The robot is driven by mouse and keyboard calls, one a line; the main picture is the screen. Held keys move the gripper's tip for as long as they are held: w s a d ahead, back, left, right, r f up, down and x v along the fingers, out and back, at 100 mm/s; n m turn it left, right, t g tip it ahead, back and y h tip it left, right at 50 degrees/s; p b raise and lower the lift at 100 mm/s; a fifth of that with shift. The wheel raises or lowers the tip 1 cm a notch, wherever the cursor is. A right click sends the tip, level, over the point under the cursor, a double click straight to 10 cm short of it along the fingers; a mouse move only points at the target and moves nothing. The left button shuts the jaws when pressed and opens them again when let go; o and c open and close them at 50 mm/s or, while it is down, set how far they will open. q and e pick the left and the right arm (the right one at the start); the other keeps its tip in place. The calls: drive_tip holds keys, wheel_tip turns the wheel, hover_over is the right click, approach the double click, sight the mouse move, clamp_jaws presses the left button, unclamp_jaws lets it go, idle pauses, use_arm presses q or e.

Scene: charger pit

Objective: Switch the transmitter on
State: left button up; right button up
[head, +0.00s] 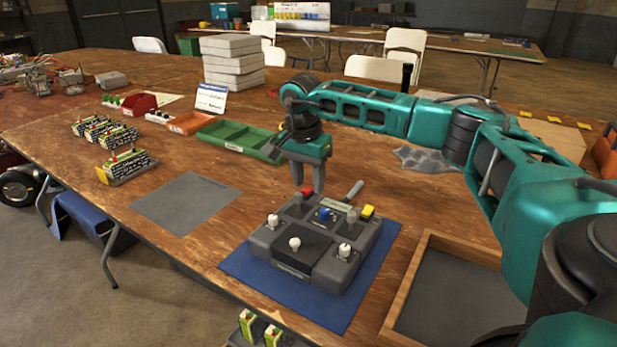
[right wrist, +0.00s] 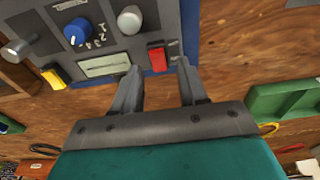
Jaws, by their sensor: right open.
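The transmitter (head: 270,262) is a dark grey console lying on a blue mat (head: 237,268). Its top carries pale sticks, a blue knob (head: 324,214), a yellow button (head: 367,211) and a red switch (head: 305,190) at its back edge. My right gripper (head: 309,187) points down, just over or beside the red switch. In the right wrist view its fingers (right wrist: 159,70) are apart and empty, with the red switch (right wrist: 156,58) showing between and beyond the tips. I cannot tell whether they touch it. My left gripper is not in view.
A wooden-rimmed tray (head: 398,303) stands right of the mat. A grey mat (head: 184,202) and a green tray (head: 240,137) lie to the left and behind. Battery packs (head: 125,164) stand further left. A stack of grey boxes (head: 233,64) stands behind. Bare tabletop surrounds the mat's left side.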

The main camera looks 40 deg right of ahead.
sight(304, 191)
wheel_tip(304, 191, up, 13)
drive_tip(key=a+p, duration=0.1)
drive_tip(key=p, duration=0.2)
drive_tip(key=shift+s+a, duration=0.25)
drive_tip(key=shift+a, duration=0.05)
drive_tip(key=shift+f, duration=0.15)
